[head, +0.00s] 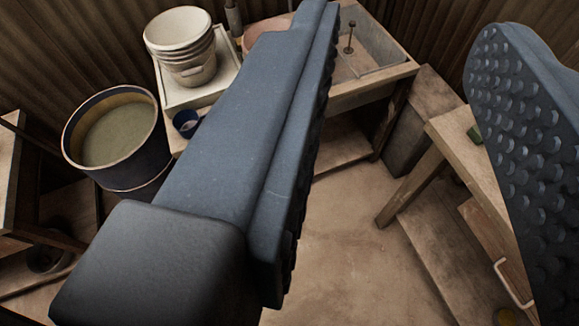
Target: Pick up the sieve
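My gripper (412,35) fills much of the head view. Its blue-grey left finger crosses the middle, and its studded right finger stands at the right edge. The fingers are wide apart, with nothing held between them. I cannot make out a sieve for certain in this view. The left finger hides part of the bench and floor behind it.
A dark drum (122,172) of greenish slurry stands at the left. Stacked white buckets (180,45) and a small blue cup (186,123) are beyond it. A basin (372,50) is at the back. A wooden table (462,150) stands right. Floor (345,240) between is clear.

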